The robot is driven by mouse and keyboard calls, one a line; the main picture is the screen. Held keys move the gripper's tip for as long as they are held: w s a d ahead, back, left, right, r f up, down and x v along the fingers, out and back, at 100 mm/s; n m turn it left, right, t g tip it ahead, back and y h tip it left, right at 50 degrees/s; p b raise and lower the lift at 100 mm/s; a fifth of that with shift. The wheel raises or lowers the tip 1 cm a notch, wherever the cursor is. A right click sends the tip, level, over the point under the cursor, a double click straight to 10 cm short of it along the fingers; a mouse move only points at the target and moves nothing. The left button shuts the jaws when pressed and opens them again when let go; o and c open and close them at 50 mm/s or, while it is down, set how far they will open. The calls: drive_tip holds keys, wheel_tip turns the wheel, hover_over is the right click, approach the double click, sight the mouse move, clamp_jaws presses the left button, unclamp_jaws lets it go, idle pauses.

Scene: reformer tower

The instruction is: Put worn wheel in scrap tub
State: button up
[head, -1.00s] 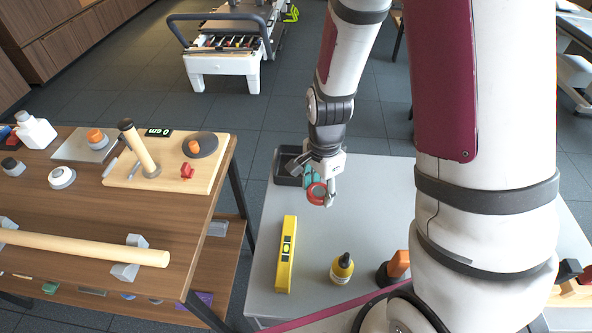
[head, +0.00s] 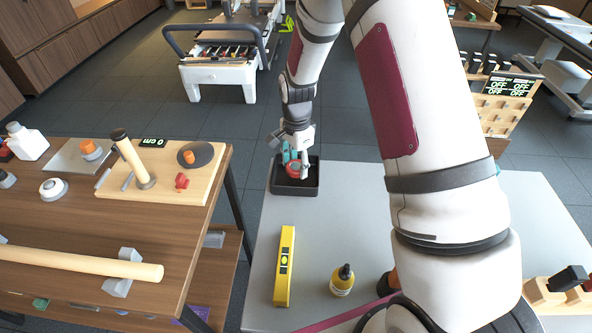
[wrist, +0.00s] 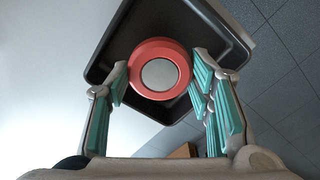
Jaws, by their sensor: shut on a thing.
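The worn wheel (head: 294,169) is a red ring with a grey centre, and it also shows in the wrist view (wrist: 160,70) between the fingertips. My gripper (head: 296,172) is shut on it and holds it over the scrap tub. The scrap tub (head: 314,187) is a dark, shallow, open box at the far left corner of the grey table. In the wrist view the tub (wrist: 112,45) lies behind the wheel. The wheel's height above the tub floor is hard to tell. Part of the tub is hidden by my gripper and the wheel.
On the grey table (head: 350,220) lie a yellow level (head: 284,265) and a yellow bottle with a black cap (head: 342,280). A wooden workbench (head: 60,215) with a pale rod and several parts stands at the left. The table right of the tub is clear.

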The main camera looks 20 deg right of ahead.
sight(296, 164)
drive_tip(key=shift+w, duration=0.3)
drive_tip(key=shift+f, duration=1.75)
drive_tip(key=shift+f, duration=0.15)
drive_tip(key=o, duration=1.2)
